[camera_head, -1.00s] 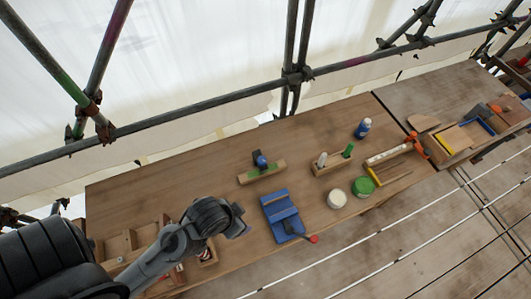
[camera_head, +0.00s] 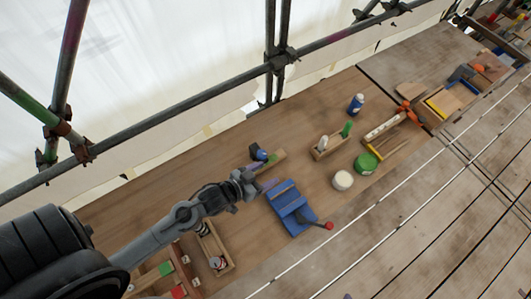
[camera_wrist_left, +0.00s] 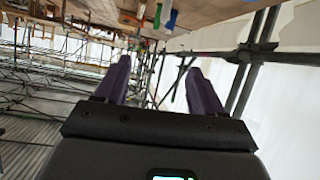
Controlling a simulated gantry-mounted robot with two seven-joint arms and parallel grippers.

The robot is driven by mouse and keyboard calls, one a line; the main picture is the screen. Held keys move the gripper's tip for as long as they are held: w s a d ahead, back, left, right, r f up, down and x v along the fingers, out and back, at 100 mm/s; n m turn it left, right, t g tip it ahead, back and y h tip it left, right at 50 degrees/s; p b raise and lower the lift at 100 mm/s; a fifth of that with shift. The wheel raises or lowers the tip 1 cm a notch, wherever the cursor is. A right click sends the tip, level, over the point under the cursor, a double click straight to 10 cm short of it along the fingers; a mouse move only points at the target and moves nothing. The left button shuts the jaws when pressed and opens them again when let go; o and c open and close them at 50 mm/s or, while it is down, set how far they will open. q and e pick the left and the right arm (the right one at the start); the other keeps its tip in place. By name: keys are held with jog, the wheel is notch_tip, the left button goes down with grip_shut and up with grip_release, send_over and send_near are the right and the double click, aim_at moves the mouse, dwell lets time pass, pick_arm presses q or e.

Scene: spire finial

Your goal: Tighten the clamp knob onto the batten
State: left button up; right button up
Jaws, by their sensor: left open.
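The blue clamp knob (camera_head: 258,152) sits at the left end of the short wooden batten (camera_head: 277,158), on the far middle part of the workbench. Part of the batten and the clamp's lower part are hidden behind my left gripper (camera_head: 266,185). That gripper is open and empty, in front of the batten in the head view. Its two purple fingers stand apart in the left wrist view (camera_wrist_left: 158,72), with nothing between them. I cannot tell its height above the bench. My right gripper is not in view.
A white tub (camera_head: 342,180), a green tin (camera_head: 366,163) and a blue bottle (camera_head: 356,104) stand farther right. A wooden tray (camera_head: 215,248) lies nearer. Scaffold poles (camera_head: 170,115) run behind the bench.

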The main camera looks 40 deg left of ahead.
pick_arm(q)
jog(key=w+a+f+m+t+h+b, duration=0.1)
jog(key=a+f+t+b, duration=0.15)
jog(key=f, duration=0.25)
jog(key=w+a+f+t+h+b, duration=0.1)
jog(key=a+f+h+b, duration=0.1)
jog(key=a+f+b, duration=0.3)
jog(key=m+h+b, duration=0.1)
jog(key=m+b, duration=0.1)
jog(key=b, duration=0.3)
send_near(262, 154)
jog(key=w, duration=0.2)
jog(key=shift+t, duration=0.25)
jog(key=x, duration=1)
jog(key=shift+d+f, duration=0.25)
